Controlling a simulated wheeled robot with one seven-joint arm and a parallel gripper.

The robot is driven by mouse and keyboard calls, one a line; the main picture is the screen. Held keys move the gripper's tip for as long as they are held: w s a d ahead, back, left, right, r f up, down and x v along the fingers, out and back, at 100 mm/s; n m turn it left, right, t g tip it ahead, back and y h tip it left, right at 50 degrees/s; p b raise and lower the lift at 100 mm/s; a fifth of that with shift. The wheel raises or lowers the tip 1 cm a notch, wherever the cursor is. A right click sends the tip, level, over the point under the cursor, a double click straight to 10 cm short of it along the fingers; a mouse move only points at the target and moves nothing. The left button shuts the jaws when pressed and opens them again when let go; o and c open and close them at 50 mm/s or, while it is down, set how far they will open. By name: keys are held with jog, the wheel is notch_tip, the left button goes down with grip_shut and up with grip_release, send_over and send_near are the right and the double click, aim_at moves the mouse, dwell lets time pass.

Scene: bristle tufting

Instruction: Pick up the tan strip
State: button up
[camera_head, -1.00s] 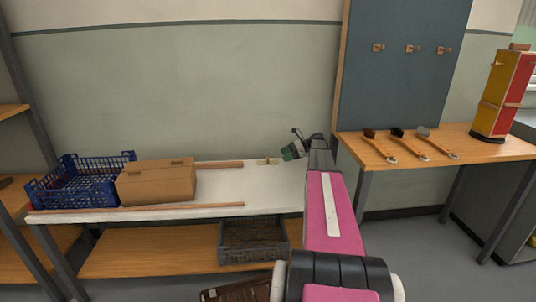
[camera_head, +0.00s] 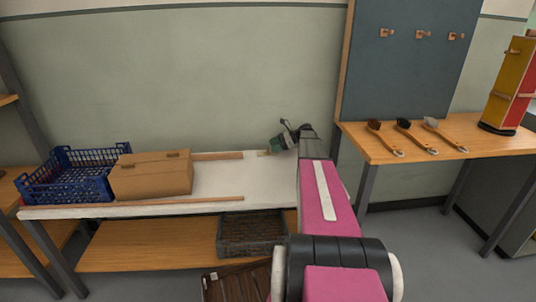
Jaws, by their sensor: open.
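A small tan piece (camera_head: 263,153) lies at the back of the white bench top, towards its right end; it is the likely tan strip, though it is too small to tell its shape. My gripper (camera_head: 277,145), dark with a green part, is open just right of and above this piece and may hide part of it. I cannot tell whether they touch. A longer tan wooden strip (camera_head: 218,156) runs along the bench's back edge, and another (camera_head: 150,207) along its front edge.
A blue crate (camera_head: 78,178) and a brown cardboard box (camera_head: 152,176) stand on the bench's left half. The white top (camera_head: 260,180) is clear between box and arm. Several brushes (camera_head: 403,128) lie on the right table (camera_head: 430,150), below a blue-grey pegboard (camera_head: 410,70).

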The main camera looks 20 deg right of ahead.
aim_at(268, 148)
jog(key=x, duration=0.4)
jog(key=shift+s+a+f, duration=0.1)
jog(key=shift+a+f, duration=0.05)
jog(key=shift+f, duration=0.05)
jog(key=c, duration=1)
jog(key=shift+r, duration=0.1)
